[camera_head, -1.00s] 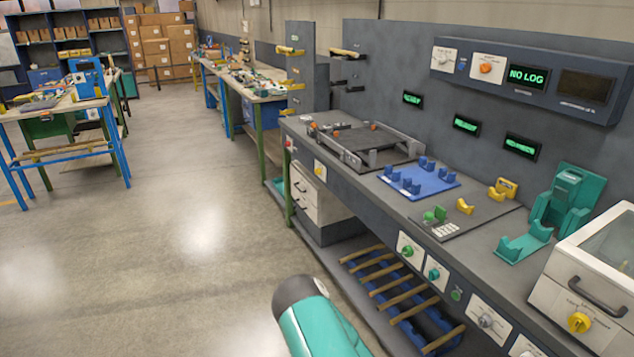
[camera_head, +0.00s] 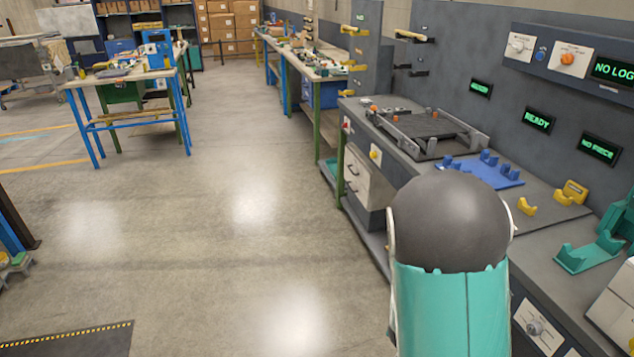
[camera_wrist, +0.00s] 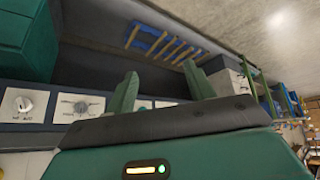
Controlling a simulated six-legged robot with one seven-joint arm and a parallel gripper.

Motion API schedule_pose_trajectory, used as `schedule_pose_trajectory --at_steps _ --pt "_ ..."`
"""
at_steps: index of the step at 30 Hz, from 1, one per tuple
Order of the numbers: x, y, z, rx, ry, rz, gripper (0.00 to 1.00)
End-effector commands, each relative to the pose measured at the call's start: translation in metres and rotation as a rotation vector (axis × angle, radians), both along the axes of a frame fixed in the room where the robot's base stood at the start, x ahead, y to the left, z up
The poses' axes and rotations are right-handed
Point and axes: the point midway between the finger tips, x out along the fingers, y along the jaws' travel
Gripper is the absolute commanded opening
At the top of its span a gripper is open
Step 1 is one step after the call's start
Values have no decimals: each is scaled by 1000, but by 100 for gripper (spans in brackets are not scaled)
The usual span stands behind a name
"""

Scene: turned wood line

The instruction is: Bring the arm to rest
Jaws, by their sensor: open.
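My gripper (camera_wrist: 160,84) shows in the wrist view as two green fingers standing apart, with nothing between them. Behind the fingers is the front of the workbench, which appears tilted in this view. In the head view my teal arm with a dark rounded joint rises in front of the bench at the lower right. It covers part of the bench front and worktop. My gripper itself is hidden from the head view.
The dark workbench (camera_head: 545,232) runs along the right, with a blue cradle plate (camera_head: 487,175), a yellow holder (camera_head: 527,206) and a teal stand (camera_head: 590,252). White drawers (camera_head: 365,190) sit under it. A blue-legged table (camera_head: 125,120) stands at left. The middle floor is clear.

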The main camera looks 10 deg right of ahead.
Motion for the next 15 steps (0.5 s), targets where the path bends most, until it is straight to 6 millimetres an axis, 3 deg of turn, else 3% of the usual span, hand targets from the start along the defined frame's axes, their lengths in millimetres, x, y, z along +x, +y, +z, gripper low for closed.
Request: schedule_pose_trajectory --at_steps 3,7,15 --pt "16 33 38 103 -38 79 54" --pt "23 66 80 192 -58 175 54" --pt "7 119 169 285 -65 380 54"
